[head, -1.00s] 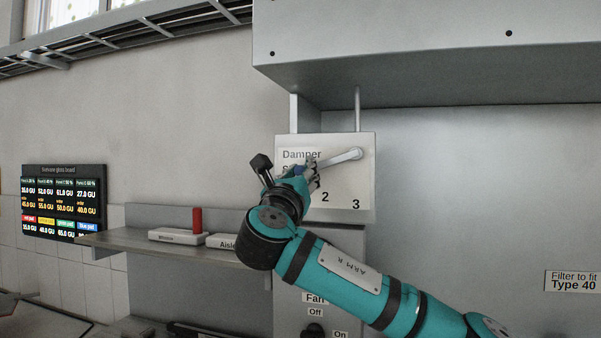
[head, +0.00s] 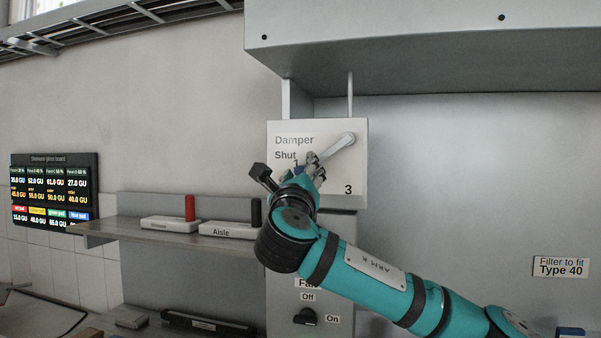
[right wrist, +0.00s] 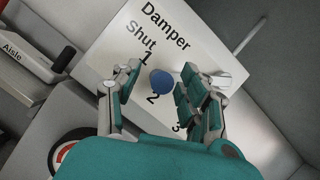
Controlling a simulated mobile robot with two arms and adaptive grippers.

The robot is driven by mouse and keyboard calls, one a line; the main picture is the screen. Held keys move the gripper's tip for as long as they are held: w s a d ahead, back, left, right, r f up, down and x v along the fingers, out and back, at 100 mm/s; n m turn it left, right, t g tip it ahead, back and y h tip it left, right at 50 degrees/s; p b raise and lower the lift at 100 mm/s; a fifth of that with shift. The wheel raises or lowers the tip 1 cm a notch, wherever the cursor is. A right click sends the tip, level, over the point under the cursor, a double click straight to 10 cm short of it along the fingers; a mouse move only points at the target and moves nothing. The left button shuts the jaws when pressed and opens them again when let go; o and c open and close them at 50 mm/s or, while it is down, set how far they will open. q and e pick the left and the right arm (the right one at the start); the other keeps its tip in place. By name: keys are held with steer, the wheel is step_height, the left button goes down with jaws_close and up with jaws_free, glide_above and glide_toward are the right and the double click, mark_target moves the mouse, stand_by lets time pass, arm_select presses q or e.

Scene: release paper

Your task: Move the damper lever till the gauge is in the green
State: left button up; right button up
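The damper plate (head: 288,178) is white and marked Shut, 1, 2 and 3. Its grey lever (head: 337,147) slants down and left from a pivot at the upper right. In the right wrist view, the lever's blue knob (right wrist: 161,82) lies between the fingers, near the 1 and 2. My right gripper (head: 310,168) is at the knob; in the wrist view its fingers (right wrist: 158,72) stand apart, with a gap on the knob's left. A round dial with a red band (right wrist: 72,150), probably the gauge, is partly hidden by my gripper; its needle cannot be read. My left gripper is out of view.
Below the plate is a fan switch (head: 307,316). A shelf (head: 125,232) at left holds the Aisle block (head: 228,230) and another block with a red lever (head: 190,208). A metal hood (head: 420,60) overhangs the plate.

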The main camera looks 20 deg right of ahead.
steer(key=v, duration=1.2)
